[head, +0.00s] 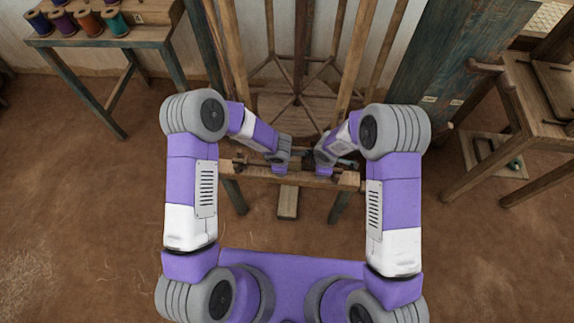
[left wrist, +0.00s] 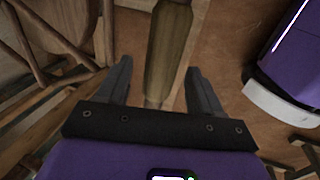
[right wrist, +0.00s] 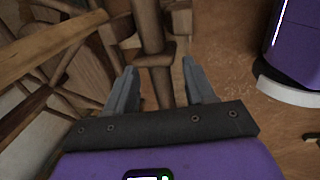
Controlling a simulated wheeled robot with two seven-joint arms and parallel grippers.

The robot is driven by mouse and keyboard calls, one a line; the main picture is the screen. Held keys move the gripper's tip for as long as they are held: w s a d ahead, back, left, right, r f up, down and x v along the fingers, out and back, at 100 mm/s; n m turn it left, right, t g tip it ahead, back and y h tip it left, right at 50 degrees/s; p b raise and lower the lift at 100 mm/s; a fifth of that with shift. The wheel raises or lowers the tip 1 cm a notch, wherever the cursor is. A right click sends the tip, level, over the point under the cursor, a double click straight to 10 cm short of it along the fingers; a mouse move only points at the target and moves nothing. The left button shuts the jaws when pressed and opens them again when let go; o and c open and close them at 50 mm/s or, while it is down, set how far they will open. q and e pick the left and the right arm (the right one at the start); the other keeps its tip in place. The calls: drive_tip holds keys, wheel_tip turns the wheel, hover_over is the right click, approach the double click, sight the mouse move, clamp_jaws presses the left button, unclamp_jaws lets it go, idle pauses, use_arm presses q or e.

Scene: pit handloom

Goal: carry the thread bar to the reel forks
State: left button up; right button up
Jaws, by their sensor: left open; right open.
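A wooden bar (left wrist: 168,50), which I take to be the thread bar, lies between the spread fingers of my left gripper (left wrist: 158,90) in the left wrist view. In the right wrist view a wooden bar (right wrist: 150,35) with a collar-like crosspiece runs between the open fingers of my right gripper (right wrist: 154,88). I cannot tell whether the fingers touch it. In the head view both grippers are close together over a low wooden beam (head: 290,177) and largely hide what lies there. A spoked wooden reel (head: 297,100) stands behind them. I cannot make out its forks.
Upright wooden posts (head: 230,50) frame the reel. A table with coloured spools (head: 88,22) is at back left. A wooden bench-like frame (head: 520,110) stands at right, beside a blue-green panel (head: 440,60). The earthen floor is open on both sides of me.

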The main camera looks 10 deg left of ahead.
use_arm(q)
drive_tip(key=shift+w+f, duration=0.1)
drive_tip(key=shift+f, duration=0.1)
use_arm(e)
drive_tip(key=shift+f, duration=0.25)
use_arm(q)
drive_tip(key=c, duration=0.9)
use_arm(e)
drive_tip(key=c, duration=0.9)
use_arm(q)
clamp_jaws()
use_arm(e)
clamp_jaws()
